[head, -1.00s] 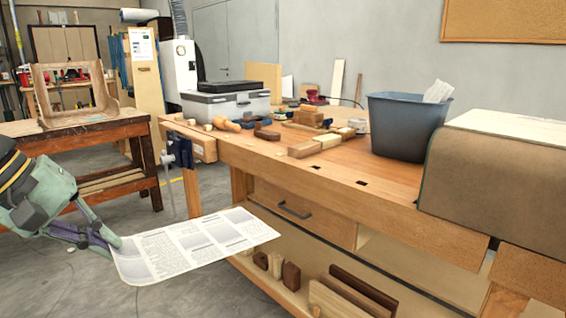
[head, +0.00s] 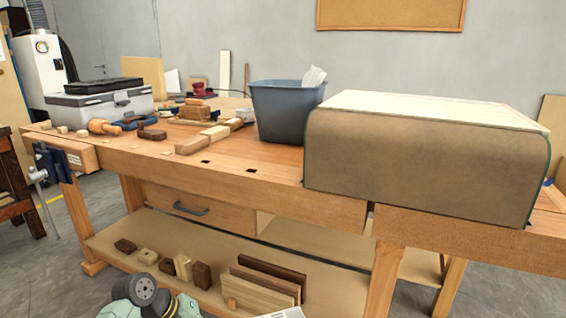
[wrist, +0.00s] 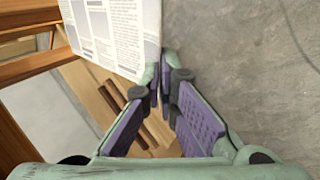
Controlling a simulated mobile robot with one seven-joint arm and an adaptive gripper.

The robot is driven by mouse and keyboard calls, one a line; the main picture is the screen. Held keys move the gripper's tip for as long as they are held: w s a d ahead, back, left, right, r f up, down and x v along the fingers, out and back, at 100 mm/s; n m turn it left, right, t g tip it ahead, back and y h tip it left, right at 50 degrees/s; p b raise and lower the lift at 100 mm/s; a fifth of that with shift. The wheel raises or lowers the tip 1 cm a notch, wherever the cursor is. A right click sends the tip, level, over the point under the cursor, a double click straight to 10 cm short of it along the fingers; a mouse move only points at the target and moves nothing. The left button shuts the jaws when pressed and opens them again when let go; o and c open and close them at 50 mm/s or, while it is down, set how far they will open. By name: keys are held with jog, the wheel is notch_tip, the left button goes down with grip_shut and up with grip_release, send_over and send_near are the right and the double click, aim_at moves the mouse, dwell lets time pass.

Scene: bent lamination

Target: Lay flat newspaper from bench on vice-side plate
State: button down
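The newspaper (wrist: 112,32) is a white printed sheet in the wrist view, flat and stiff-looking, held by its edge. My gripper (wrist: 160,82) is shut on that edge. In the head view only a small corner of the newspaper (head: 287,313) shows at the bottom edge, beside part of my arm; the gripper itself is out of that view. A blue vice (head: 60,157) is fixed to the left end of the workbench (head: 235,160). I cannot make out for certain which surface is the vice-side plate.
A large block with a brown curved front (head: 415,165) and pale top stands on the right of the bench. A blue-grey bin (head: 285,115) stands beside it. A grey case (head: 100,103), tools and wood pieces crowd the left. The lower shelf (head: 335,290) holds wood blocks.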

jog(key=d+f+m+g, duration=0.1)
jog(key=d+f+m, duration=0.1)
jog(key=d+f, duration=0.4)
jog(key=s+d+f+m+g, duration=0.1)
jog(key=d+f+m, duration=0.1)
jog(key=d+f, duration=0.5)
jog(key=d, duration=0.6)
jog(key=shift+s+d+m+g, duration=0.15)
jog(key=shift+d+m+g, duration=0.15)
jog(key=shift+d+m, duration=0.1)
